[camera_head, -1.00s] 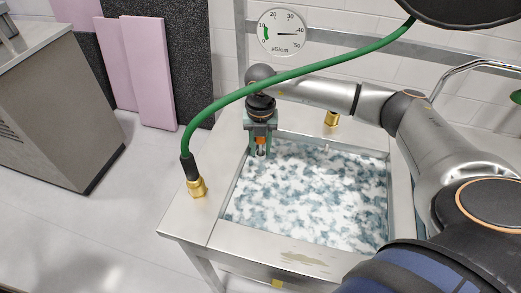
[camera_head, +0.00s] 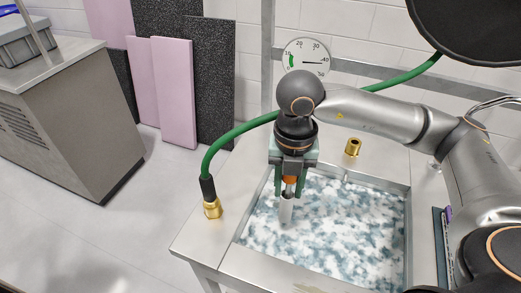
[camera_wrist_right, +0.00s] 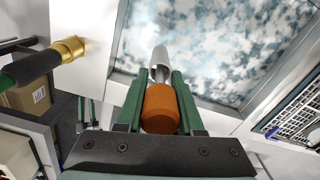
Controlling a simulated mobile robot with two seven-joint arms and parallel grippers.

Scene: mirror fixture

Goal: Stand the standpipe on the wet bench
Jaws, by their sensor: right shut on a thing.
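The standpipe is a grey tube (camera_head: 286,208) with an orange part (camera_wrist_right: 160,106) at its upper end. My right gripper (camera_head: 289,186) is shut on the orange part, and the tube points down over the left side of the basin. In the right wrist view the tube (camera_wrist_right: 160,62) sticks out past the fingers. The wet bench (camera_head: 208,238) is a steel table with a sunken basin of mottled blue and white. I cannot tell whether the tube's lower end touches the basin.
A green hose (camera_head: 233,132) arches behind my right gripper and ends in a brass fitting (camera_head: 212,208) on the bench's left edge. A second brass fitting (camera_head: 353,147) stands on the back rim. A gauge (camera_head: 306,57) hangs behind. A grey cabinet (camera_head: 70,120) stands left, apart from the bench.

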